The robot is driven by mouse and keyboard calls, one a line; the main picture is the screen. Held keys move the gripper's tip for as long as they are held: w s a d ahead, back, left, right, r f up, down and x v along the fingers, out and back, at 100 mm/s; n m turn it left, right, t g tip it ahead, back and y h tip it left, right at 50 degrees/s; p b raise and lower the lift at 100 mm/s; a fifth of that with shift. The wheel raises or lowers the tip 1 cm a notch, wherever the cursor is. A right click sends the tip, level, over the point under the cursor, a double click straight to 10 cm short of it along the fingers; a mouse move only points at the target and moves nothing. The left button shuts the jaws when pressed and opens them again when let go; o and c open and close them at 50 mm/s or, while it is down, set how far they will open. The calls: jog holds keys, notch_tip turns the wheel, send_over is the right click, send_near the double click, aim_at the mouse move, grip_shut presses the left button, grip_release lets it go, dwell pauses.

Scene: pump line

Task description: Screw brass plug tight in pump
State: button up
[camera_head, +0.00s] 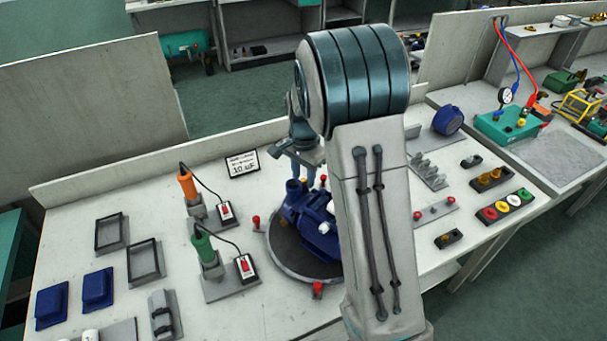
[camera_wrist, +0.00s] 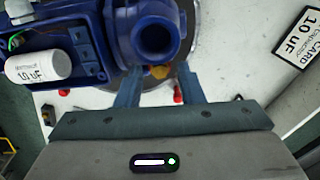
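The blue pump (camera_head: 296,210) sits on a round dark turntable (camera_head: 285,262); my arm hides its right part in the head view. In the wrist view the pump (camera_wrist: 117,40) fills the upper left, with its round port (camera_wrist: 156,36) facing the camera. The brass plug (camera_wrist: 160,72) shows as a small brass-coloured piece just below that port, partly hidden by it. My gripper (camera_wrist: 160,77) has its two fingers apart on either side of the plug, with visible gaps. How deep the plug sits in the pump cannot be told. In the head view my gripper (camera_head: 306,178) is over the pump's far side.
A white capacitor (camera_wrist: 38,67) lies in the pump's open box. Red clamps (camera_head: 317,289) stand around the turntable. An orange screwdriver (camera_head: 187,182) and a green one (camera_head: 203,245) stand to the left. A 10 uF card (camera_head: 243,163) stands behind. Trays of parts (camera_head: 490,178) lie right.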

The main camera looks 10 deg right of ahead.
jog(key=n, duration=0.3)
jog(key=shift+n+b, duration=0.3)
jog(key=shift+b, duration=0.05)
jog(key=shift+n, duration=0.6)
jog(key=shift+n+b, duration=0.3)
jog(key=shift+n, duration=0.8)
grip_shut()
